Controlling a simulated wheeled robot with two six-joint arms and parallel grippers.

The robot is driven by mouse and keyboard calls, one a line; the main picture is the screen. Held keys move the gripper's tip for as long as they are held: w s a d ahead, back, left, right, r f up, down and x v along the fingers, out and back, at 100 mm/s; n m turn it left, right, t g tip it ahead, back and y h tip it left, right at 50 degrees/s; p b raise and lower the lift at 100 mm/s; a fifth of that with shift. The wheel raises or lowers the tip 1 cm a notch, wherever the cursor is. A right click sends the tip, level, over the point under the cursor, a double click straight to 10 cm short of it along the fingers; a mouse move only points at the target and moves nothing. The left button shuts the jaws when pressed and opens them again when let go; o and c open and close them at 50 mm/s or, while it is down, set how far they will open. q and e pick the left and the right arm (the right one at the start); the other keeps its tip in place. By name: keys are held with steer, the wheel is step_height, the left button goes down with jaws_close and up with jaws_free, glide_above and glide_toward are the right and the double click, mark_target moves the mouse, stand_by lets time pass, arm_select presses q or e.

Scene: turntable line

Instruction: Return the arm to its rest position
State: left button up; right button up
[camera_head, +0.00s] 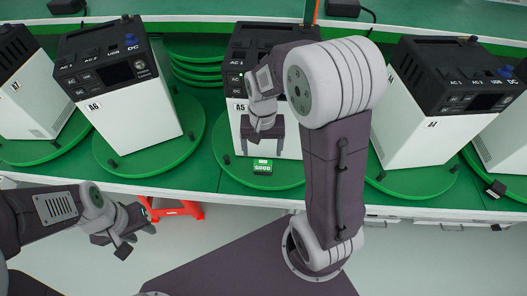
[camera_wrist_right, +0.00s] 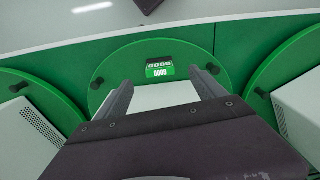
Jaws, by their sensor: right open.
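My right arm rises in front of the A5 power unit (camera_head: 285,140) in the head view and hides part of it. My right gripper (camera_head: 262,128) hangs before its white front, open and empty. In the right wrist view the two fingers (camera_wrist_right: 163,92) are apart, with part of a white surface between them. A small black and green block marked GOOD (camera_head: 263,167) sits on the turntable in front of A5, and shows beyond the fingers in the wrist view (camera_wrist_right: 159,68). My left gripper (camera_head: 136,241) is low at the left, its fingers apart and empty, over the floor.
A6 (camera_head: 130,115) stands on a green turntable to the left, A4 (camera_head: 435,128) to the right, and A7 (camera_head: 35,95) at the far left. The bench's front edge (camera_head: 220,195) runs below them. A red object (camera_head: 178,210) is beneath the bench near my left gripper.

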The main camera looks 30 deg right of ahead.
steer(key=s+a+f+n+t, duration=0.1)
steer(key=s+a+f+n, duration=0.1)
steer(key=s+n, duration=0.3)
steer(key=s+a, duration=0.1)
steer(key=s, duration=0.2)
steer(key=shift+f, duration=0.25)
steer(key=shift+s+a, duration=0.1)
stand_by(0.7)
